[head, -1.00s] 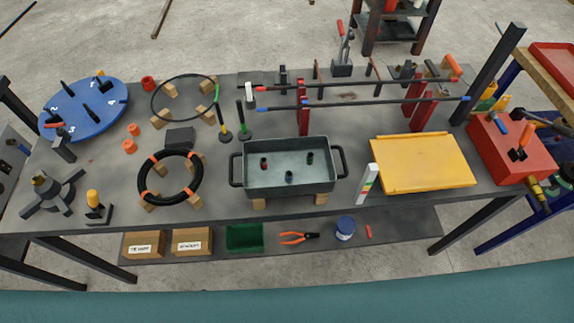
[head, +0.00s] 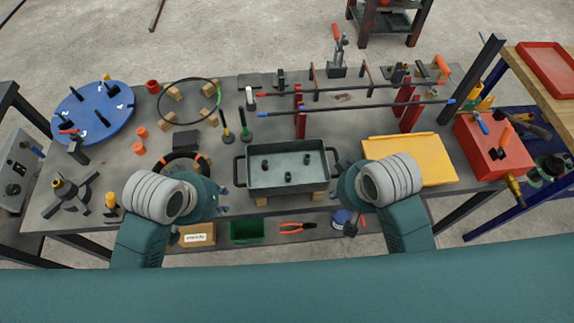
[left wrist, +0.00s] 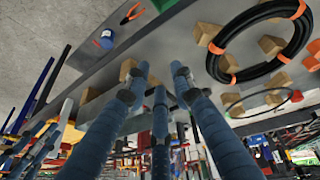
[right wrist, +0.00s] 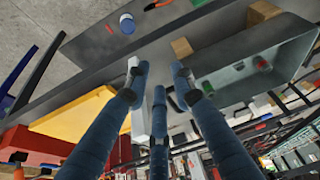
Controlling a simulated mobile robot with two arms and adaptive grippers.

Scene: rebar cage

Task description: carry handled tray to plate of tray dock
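The handled tray (head: 262,182) is grey-green with a black handle at each end and stands on wooden blocks at the front middle of the bench. Several small dark pieces are in it. The right wrist view shows part of the tray (right wrist: 222,82). A yellow plate (head: 425,155), possibly the dock's plate, lies to its right, partly behind my right arm. My left gripper (head: 223,199) is open and empty, left of the left handle and apart from it. My right gripper (right wrist: 160,75) is open and empty near the tray's right end; my wrist mostly hides its fingers in the head view.
A black ring (head: 172,160) on blocks is partly behind my left arm. Two bars on red posts (head: 300,118) span the bench behind the tray. A red box (head: 492,148) stands at the right. A white block (right wrist: 136,100) stands between tray and yellow plate.

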